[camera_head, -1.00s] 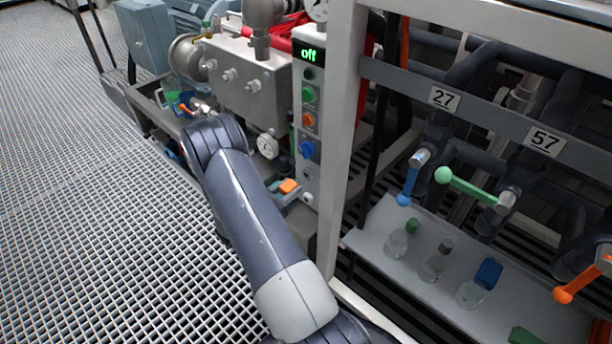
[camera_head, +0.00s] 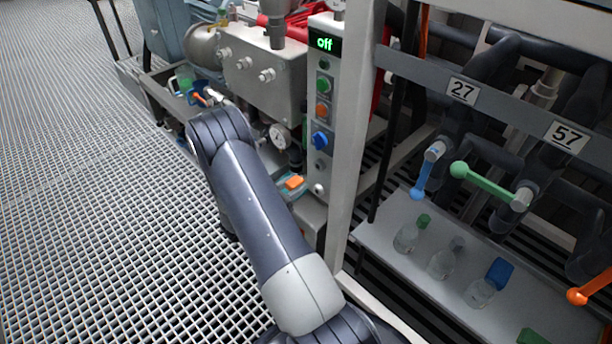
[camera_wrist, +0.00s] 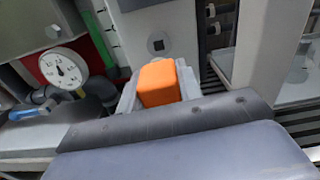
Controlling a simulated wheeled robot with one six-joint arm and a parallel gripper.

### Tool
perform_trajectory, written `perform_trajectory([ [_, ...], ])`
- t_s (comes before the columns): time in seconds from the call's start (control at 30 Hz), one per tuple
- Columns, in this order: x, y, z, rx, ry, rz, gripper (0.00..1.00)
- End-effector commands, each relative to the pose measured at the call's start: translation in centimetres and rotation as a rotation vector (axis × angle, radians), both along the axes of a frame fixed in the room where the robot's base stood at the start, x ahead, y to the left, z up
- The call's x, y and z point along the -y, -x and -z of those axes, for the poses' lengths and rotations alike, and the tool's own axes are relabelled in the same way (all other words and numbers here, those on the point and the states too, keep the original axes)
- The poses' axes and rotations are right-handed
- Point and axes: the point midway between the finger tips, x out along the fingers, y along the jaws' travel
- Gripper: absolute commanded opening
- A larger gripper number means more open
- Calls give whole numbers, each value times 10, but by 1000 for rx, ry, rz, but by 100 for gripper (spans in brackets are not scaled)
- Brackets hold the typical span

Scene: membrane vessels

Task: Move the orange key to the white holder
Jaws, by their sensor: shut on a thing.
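The orange key (camera_wrist: 158,83) is a block with rounded edges in the middle of the wrist view. My gripper (camera_wrist: 160,92) is shut on it, with pale grey fingers beside it. In the head view the key (camera_head: 294,182) shows just past my arm, low beside the control column; most of my gripper is hidden behind the arm.
The control column (camera_head: 322,100) with a green "off" display stands right of my arm. A gauge (camera_head: 280,137) and a metal box (camera_head: 262,80) are close by. Open grating floor lies left.

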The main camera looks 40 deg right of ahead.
Motion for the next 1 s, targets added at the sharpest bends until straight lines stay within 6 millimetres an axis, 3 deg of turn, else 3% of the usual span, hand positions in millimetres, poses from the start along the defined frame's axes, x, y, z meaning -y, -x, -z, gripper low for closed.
perform_trajectory([
  [0.2,-2,0,31,-296,23,0,0],
  [0.7,-6,1,80,-1110,87,0,0],
  [1.0,-9,1,105,-1434,113,-1,0],
])
